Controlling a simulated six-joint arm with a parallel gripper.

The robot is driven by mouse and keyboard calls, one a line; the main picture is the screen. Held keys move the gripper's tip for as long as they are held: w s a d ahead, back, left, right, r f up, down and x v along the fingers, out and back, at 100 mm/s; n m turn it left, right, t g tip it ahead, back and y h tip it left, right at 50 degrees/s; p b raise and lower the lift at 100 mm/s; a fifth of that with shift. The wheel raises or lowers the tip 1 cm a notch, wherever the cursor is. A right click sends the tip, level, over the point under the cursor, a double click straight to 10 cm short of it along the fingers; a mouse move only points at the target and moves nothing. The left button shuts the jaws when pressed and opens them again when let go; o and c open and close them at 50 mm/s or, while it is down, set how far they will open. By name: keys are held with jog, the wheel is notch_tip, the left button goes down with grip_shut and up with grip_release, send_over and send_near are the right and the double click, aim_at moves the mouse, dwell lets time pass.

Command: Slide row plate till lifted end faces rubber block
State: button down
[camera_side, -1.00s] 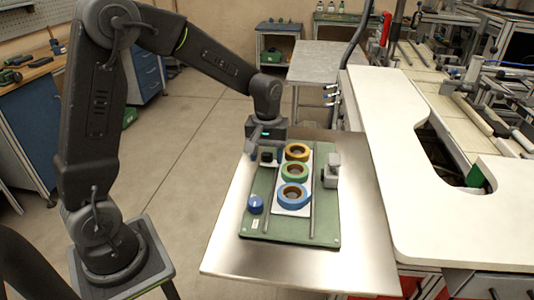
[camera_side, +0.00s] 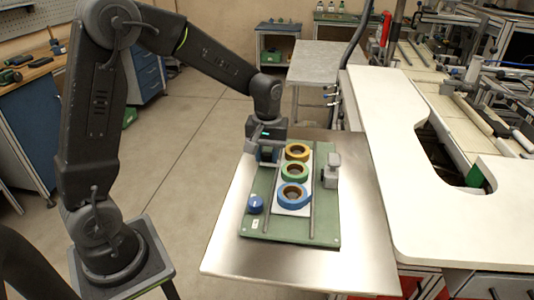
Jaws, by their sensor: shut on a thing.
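The white row plate (camera_side: 307,157) lies between two rails on a green board and carries a yellow reel (camera_side: 298,151), a green reel (camera_side: 294,172) and a blue reel (camera_side: 292,195) in a line. My gripper (camera_side: 267,159) points down at the board's far left, left of the yellow reel. It is shut on a small dark block, which its fingers mostly hide; I cannot tell for certain whether this is the rubber block. Lifted tape ends are too small to make out clearly.
The green board (camera_side: 275,229) rests on a metal table (camera_side: 230,250). A blue knob (camera_side: 255,204) stands at its left. A grey block-like fixture (camera_side: 331,171) stands right of the right rail. A white worktop (camera_side: 385,150) lies to the right.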

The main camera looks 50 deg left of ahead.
jog(key=w+a, duration=0.6)
jog(key=shift+r, duration=0.1)
jog(key=c, duration=0.8)
grip_release()
notch_tip(320, 180, up, 14)
